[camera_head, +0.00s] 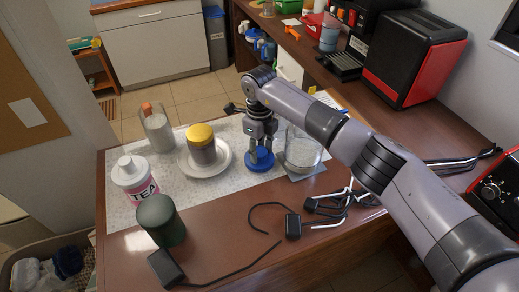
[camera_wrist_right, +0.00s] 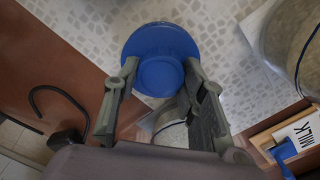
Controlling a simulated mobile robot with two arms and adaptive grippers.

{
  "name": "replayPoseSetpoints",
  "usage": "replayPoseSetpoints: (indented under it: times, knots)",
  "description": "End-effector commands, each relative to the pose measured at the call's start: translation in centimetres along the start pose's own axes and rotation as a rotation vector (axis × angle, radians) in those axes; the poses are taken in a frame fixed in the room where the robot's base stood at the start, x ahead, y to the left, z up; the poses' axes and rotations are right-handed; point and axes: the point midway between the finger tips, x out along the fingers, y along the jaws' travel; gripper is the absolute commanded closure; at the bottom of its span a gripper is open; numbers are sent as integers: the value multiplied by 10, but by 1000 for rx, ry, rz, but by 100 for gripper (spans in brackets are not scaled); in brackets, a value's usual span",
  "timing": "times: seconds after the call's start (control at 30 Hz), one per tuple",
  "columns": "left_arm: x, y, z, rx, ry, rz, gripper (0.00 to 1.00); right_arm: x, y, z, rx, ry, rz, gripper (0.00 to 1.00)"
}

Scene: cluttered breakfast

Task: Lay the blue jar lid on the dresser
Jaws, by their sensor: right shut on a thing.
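The blue jar lid (camera_head: 260,161) is a round blue disc with a raised centre. It is held over the patterned white cloth, between a white plate and a glass bowl. My right gripper (camera_head: 262,149) points down and is shut on it. In the right wrist view the lid (camera_wrist_right: 160,62) sits between the two fingertips (camera_wrist_right: 160,70). I cannot tell whether it touches the cloth. The wooden top (camera_head: 225,240) under the cloth may be the dresser; the frames do not settle this. My left gripper is not in view.
A jar with a yellow lid (camera_head: 201,144) stands on the white plate (camera_head: 222,169). The glass bowl (camera_head: 303,152) is close right of the lid. A TEA canister (camera_head: 134,178), a green cylinder (camera_head: 160,221) and black cables (camera_head: 268,204) surround some bare wood in front.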

Motion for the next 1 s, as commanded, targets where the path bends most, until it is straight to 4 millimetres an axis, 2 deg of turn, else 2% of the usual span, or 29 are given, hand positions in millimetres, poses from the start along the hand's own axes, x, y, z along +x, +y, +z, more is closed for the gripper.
replayPoseSetpoints:
  times: [0.03, 0.07, 0.33, 0.63, 0.73, 0.87, 1.0]
  knots:
    - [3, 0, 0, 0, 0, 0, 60, 4, 0, 0, 1, 0, -1, 96]
    - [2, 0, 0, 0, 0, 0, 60, 2, 0, 0, 1, 0, -1, 61]
    - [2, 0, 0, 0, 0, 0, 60, 2, 0, 0, 1, 0, 0, 43]
    - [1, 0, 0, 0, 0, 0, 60, 1, 0, 0, 1, 0, 0, 42]
    - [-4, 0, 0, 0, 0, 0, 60, -4, 0, 0, 1, 0, 1, 42]
    - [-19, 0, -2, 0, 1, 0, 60, -28, -1, 0, 1, -1, -3, 42]
    - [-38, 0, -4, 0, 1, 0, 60, -61, -1, 0, 0, -2, -3, 42]
